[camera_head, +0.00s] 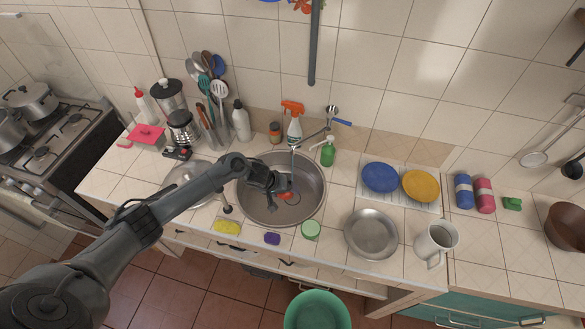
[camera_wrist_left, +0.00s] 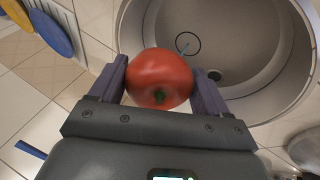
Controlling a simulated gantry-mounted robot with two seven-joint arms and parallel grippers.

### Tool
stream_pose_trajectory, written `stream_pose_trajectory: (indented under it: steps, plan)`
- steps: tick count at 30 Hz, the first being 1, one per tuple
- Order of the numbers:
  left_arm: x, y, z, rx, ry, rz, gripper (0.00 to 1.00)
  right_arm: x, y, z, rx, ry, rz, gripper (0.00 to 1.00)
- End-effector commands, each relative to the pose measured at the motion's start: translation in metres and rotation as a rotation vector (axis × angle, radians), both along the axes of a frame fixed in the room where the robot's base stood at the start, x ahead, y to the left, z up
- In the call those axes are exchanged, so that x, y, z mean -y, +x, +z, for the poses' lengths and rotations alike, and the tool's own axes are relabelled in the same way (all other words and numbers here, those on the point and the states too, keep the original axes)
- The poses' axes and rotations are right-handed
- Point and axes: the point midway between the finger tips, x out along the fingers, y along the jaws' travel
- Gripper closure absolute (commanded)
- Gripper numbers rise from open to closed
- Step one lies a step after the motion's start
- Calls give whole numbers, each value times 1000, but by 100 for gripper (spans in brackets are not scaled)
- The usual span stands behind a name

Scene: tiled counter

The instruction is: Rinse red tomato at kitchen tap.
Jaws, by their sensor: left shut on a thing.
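My left gripper (camera_head: 273,196) reaches in from the left over the round steel sink bowl (camera_head: 308,208). It is shut on the red tomato (camera_wrist_left: 159,78), which sits between its two fingers in the wrist view. In the head view the tomato (camera_head: 286,195) shows partly behind the gripper, within the bowl's outline. The tap (camera_head: 313,133) stands behind the sink, its spout over the bowl and its blue handle (camera_head: 343,123) to the right. A thin pale line hangs below the spout; I cannot tell if it is water. My right gripper is not in view.
A green soap bottle (camera_head: 328,152) and an orange-topped spray bottle (camera_head: 294,123) stand behind the sink. A yellow sponge (camera_head: 227,227) and a green round item (camera_head: 311,229) lie at its front. Plates (camera_head: 380,177) and a metal dish (camera_head: 371,233) are to the right.

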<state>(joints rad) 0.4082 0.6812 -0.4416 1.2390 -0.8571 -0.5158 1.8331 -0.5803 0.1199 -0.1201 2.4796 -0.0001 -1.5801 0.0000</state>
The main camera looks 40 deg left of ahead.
Motion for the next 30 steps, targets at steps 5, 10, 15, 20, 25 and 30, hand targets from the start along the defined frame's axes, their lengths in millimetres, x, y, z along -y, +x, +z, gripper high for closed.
stream_pose_trajectory:
  steps: [5, 10, 15, 20, 25, 30]
  plan:
    - [5, -13, 11, 0, 1, -3, 59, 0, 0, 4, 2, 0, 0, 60]
    - [10, -24, 20, 1, 0, -2, 59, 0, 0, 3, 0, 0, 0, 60]
    - [12, -31, 26, 1, 0, -2, 59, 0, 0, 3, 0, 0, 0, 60]
    - [13, -32, 28, 1, 1, 0, 59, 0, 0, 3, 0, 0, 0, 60]
    - [13, -32, 28, 0, 0, -1, 59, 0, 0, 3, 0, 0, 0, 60]
    - [13, -32, 28, 0, 0, -1, 59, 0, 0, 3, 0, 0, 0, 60]
